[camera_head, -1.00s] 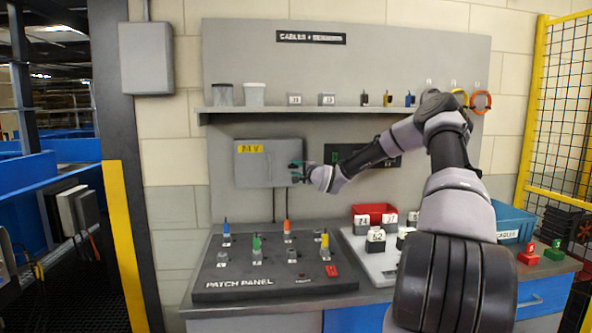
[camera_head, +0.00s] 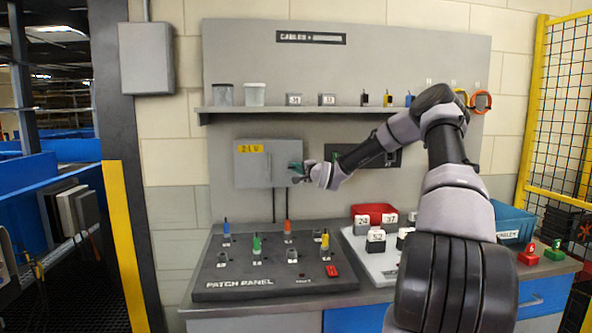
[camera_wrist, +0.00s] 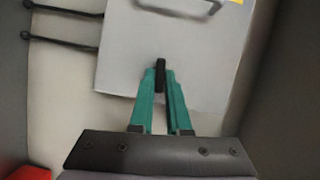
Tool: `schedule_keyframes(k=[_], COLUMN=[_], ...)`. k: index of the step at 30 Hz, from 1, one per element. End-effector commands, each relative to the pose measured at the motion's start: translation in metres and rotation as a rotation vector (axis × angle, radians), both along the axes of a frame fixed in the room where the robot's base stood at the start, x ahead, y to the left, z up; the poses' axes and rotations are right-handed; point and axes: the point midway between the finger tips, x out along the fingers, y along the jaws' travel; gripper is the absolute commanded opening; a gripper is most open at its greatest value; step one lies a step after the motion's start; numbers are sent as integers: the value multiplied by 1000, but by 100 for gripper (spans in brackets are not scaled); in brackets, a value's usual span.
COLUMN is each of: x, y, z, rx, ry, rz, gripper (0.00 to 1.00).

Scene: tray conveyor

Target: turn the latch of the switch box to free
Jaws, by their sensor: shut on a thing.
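The switch box (camera_head: 250,170) is a grey box with a yellow label, fixed to the back panel above the patch panel. Its front also shows in the wrist view (camera_wrist: 190,65). My gripper (camera_head: 296,172) is at the box's right edge. In the wrist view my gripper (camera_wrist: 161,80) has its two teal fingers closed on a small dark latch (camera_wrist: 160,68) near the edge of the box front. The lower part of the latch is hidden between the fingers. Which setting the latch is in cannot be told.
The patch panel (camera_head: 270,284) with several coloured plugs lies below the box. A shelf (camera_head: 345,109) with cups and small parts runs above. A red bin (camera_head: 373,212) and a blue bin (camera_head: 514,222) stand to the right. Two dark cables (camera_wrist: 60,42) leave the box.

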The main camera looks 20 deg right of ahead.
Motion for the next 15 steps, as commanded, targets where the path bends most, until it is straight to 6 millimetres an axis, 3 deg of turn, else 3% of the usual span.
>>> schedule_keyframes(k=[15], x=[0], y=[4], z=[5], rx=[-469], ry=[59], rz=[3], gripper=[0])
